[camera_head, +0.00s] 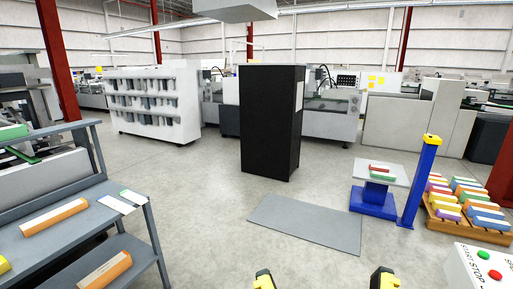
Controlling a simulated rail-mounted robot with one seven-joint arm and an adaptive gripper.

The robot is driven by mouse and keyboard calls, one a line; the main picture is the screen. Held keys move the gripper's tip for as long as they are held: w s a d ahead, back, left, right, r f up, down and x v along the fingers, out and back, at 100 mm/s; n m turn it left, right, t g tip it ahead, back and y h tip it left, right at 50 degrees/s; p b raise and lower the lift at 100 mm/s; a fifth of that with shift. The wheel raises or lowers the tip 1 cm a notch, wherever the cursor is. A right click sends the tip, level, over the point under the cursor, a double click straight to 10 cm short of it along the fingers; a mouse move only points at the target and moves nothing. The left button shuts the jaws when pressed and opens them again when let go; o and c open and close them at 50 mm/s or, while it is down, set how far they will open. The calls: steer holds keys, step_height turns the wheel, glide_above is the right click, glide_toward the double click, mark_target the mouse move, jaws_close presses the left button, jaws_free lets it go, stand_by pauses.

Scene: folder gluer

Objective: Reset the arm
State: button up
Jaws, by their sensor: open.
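My gripper (323,281) shows at the bottom edge as two black-and-yellow fingertips set wide apart. It is open, with only bare floor visible between the fingers. The rest of my arm is out of view. Nothing is held in the visible part of the gripper.
A grey shelf rack (75,206) with coloured boxes stands at left. A black cabinet (268,125) stands behind a grey floor mat (306,223). At right are a blue lift table (381,172), a blue post (419,185), a loaded pallet (470,232) and a button box (470,272).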

step_height(320, 180, up, 38)
steer(key=p, duration=3.8)
step_height(320, 180, down, 59)
steer(key=b, duration=5.9)
